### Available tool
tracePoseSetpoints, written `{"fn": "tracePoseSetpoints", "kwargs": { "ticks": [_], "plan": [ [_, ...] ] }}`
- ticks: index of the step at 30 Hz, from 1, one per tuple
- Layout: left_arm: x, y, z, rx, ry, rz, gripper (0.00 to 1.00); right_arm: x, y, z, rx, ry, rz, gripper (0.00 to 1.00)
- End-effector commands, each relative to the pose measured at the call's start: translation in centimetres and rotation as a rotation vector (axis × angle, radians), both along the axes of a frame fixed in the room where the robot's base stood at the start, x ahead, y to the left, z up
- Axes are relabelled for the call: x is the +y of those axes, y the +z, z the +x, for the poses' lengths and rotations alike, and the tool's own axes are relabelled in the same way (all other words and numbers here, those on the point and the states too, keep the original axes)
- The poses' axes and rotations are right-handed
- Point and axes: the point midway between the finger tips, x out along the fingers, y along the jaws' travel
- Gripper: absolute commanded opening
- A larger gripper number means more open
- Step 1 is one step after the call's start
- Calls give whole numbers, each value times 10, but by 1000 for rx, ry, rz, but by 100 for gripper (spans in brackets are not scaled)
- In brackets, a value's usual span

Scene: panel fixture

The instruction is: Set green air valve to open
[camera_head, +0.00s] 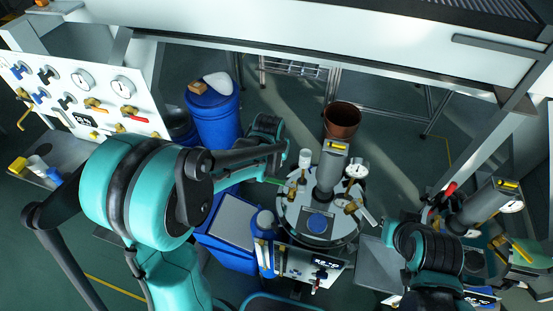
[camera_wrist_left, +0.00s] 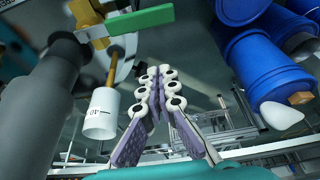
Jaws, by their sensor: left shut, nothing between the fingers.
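The green valve handle (camera_wrist_left: 140,20) is a flat green bar at the top of the left wrist view, beside a brass and metal fitting (camera_wrist_left: 92,28). In the head view a small green strip (camera_head: 272,181) shows at the left edge of the round vessel lid, partly hidden by my left arm. My left gripper (camera_wrist_left: 159,74) is shut and empty. Its fingertips appear below and right of the green bar, apart from it in the picture. The head view does not show its fingers clearly. My right arm is at lower right in the head view; its gripper cannot be seen.
The vessel lid (camera_head: 318,222) carries a grey column (camera_head: 328,172), a gauge (camera_head: 355,170) and a white cup (camera_wrist_left: 101,112). Blue drums (camera_head: 212,112) stand behind my left arm. A valve panel (camera_head: 85,85) is at left. Open floor lies behind the vessel.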

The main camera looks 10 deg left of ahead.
Motion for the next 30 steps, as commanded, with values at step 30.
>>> {"fn": "tracePoseSetpoints", "kwargs": {
  "ticks": [30],
  "plan": [
    [-7, -15, -33, 0, 11, 1, 0, 0, -12, 0, 0, 0, 0, 0]
  ]
}}
